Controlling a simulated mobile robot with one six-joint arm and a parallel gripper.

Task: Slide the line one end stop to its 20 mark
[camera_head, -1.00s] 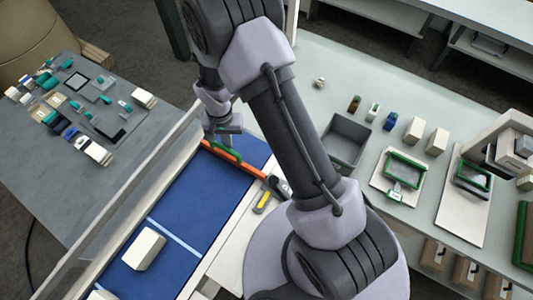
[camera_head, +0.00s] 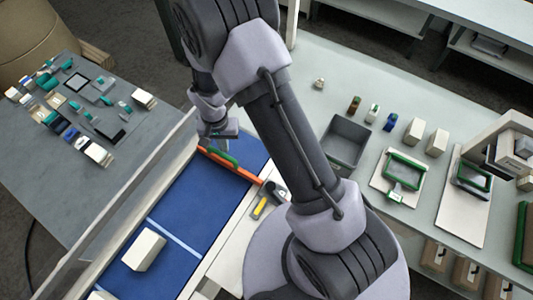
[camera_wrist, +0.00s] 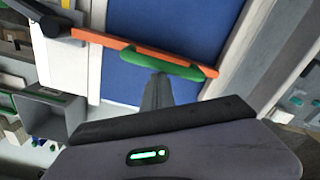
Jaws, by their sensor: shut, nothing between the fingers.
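The end stop is an orange bar (camera_head: 243,173) lying across the blue belt (camera_head: 190,205), with a green grip (camera_head: 222,158) along it. A dark clamp (camera_head: 275,190) sits at its right end, beside a yellow marker (camera_head: 260,208). In the wrist view the orange bar (camera_wrist: 100,40) and green grip (camera_wrist: 165,62) cross the upper middle. My gripper (camera_head: 220,142) is shut and empty, its fingertips (camera_wrist: 158,80) at the green grip's edge, on the side away from the belt's carton. They look touching or nearly so. The 20 mark cannot be read.
A white carton (camera_head: 144,250) stands on the belt, past a pale cross line. A rail runs along the belt's left side. A grey bin (camera_head: 346,143) and framed trays stand on the right bench. A grey table (camera_head: 75,160) with small parts is at left.

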